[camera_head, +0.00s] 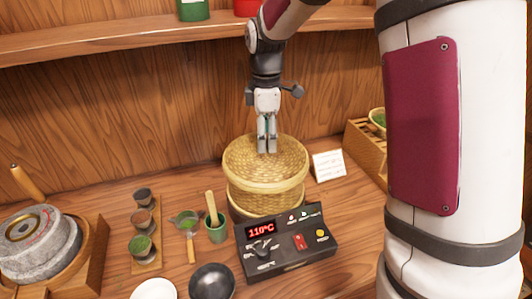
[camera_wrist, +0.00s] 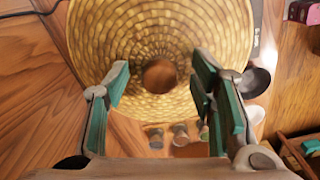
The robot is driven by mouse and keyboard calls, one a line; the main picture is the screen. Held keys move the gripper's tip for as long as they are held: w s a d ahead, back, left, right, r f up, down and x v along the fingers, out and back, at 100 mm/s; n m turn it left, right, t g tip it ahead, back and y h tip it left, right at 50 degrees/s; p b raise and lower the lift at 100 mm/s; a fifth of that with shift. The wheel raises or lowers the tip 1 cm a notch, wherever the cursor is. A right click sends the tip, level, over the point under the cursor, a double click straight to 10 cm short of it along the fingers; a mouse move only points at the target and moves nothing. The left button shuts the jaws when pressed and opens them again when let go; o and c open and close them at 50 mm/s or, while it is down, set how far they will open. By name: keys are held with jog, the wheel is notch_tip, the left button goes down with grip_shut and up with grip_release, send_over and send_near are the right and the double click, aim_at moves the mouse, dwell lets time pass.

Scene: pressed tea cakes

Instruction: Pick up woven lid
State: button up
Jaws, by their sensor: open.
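The woven lid (camera_head: 285,158) is round, tan and basket-woven. It sits on top of a woven basket (camera_head: 262,200) on the wooden counter. My gripper (camera_head: 267,148) is over the lid, pointing down at its middle, and covers that part of the lid in the head view. In the wrist view the lid (camera_wrist: 110,35) fills the upper middle, with a round brown knob (camera_wrist: 159,76) at its centre. My gripper (camera_wrist: 160,92) is open there, with its two fingers on either side of the knob. I cannot tell whether the fingers touch the lid.
A black control box (camera_head: 287,243) reading 110°C stands close in front of the basket. A white card (camera_head: 328,165) and a wooden crate (camera_head: 366,148) are right. A shelf (camera_head: 120,37) runs behind.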

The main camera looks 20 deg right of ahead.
jog(key=shift+c, duration=0.3)
grip_shut()
jog(key=shift+r, duration=0.1)
